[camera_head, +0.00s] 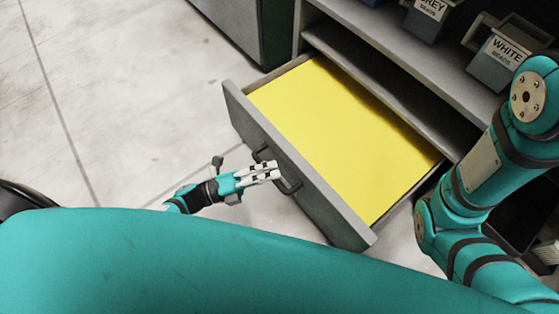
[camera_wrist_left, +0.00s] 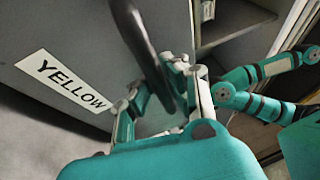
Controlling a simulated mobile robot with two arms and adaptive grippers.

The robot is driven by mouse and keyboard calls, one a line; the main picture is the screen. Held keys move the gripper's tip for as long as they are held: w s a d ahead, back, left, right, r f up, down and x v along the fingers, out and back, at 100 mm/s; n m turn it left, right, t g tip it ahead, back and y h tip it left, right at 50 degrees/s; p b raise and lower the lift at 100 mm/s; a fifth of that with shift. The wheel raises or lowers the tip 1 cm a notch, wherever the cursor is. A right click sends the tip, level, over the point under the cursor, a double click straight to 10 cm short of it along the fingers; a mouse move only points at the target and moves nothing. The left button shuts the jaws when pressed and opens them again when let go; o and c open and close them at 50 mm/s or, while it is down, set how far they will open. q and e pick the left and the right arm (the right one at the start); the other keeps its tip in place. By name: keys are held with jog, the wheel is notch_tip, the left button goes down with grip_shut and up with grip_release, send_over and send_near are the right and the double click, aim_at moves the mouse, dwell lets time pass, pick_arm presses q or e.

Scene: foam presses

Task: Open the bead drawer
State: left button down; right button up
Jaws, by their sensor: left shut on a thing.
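The bead drawer (camera_head: 338,215) stands pulled well out of the grey cabinet. Bright yellow contents or lining (camera_head: 345,130) fill its inside. The drawer front has a dark bar handle (camera_head: 290,187), which also crosses the left wrist view (camera_wrist_left: 138,40). A white label reading YELLOW (camera_wrist_left: 62,82) is on the drawer front in that view. My left gripper (camera_head: 272,172) is shut on the handle, at the outer side of the drawer front; its fingers (camera_wrist_left: 184,80) sit around the bar. My right arm shows at the right, but its gripper is out of the picture.
Grey bins labelled GREY BEADS (camera_head: 427,22) and WHITE BEADS (camera_head: 505,62) stand on the cabinet shelf (camera_head: 385,35) above the drawer. A dark grey cabinet (camera_head: 238,25) stands behind and left. The tiled floor (camera_head: 110,95) left of the drawer is clear.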

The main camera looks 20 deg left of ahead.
pick_arm(q)
jog(key=shift+s+a+f, duration=0.2)
jog(key=shift+s+a, duration=0.25)
jog(key=shift+s, duration=0.1)
jog(key=c, duration=1.3)
grip_release()
jog(key=shift+r, duration=0.1)
jog(key=shift+a, duration=0.1)
jog(key=v, duration=1.2)
